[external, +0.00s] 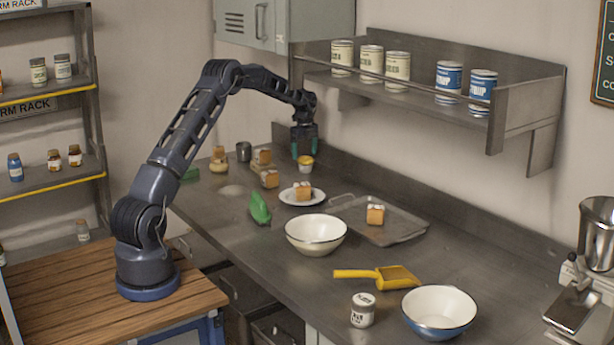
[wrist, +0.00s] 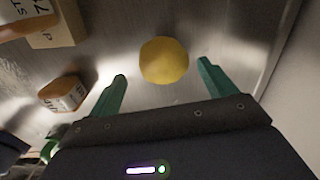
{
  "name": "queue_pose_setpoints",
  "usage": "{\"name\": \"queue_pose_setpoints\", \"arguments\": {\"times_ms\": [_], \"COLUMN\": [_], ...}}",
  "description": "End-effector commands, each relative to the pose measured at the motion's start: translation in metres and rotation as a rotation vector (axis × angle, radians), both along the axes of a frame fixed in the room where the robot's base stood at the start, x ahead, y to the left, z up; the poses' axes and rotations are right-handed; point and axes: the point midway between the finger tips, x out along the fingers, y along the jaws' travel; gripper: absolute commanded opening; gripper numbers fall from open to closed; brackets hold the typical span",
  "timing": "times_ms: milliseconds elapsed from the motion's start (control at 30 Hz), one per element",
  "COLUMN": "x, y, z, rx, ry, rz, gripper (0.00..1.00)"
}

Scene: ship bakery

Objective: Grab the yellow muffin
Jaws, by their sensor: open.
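The yellow muffin (wrist: 164,60) shows in the wrist view as a round yellow top on the metal counter. It lies between and slightly beyond the tips of my gripper (wrist: 162,70), whose green fingers are spread with a gap on each side. In the external view my gripper (external: 305,150) points down at the far end of the counter, just above the small yellow muffin (external: 305,164). Its fingers hide part of the muffin's top, and nothing is held.
Labelled orange-brown blocks (wrist: 63,93) lie left of my gripper in the wrist view. A white plate (external: 290,199) with a block, a white bowl (external: 316,236), a tray (external: 392,236) and a green object (external: 260,208) stand nearer. A can shelf (external: 430,85) overhangs the counter's back.

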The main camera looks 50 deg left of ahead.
Motion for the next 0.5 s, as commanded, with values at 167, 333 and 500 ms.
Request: {"name": "queue_pose_setpoints", "arguments": {"times_ms": [167, 333, 500], "x": [0.003, 0.004, 0.005], "y": [-0.001, -0.001, -0.001], "z": [-0.019, -0.042, -0.05], "rx": [-0.001, -0.001, 0.0], "ry": [0.002, 0.002, 0.001], "rz": [0.0, 0.001, 0.0], "gripper": [0.83, 0.83, 0.83]}}
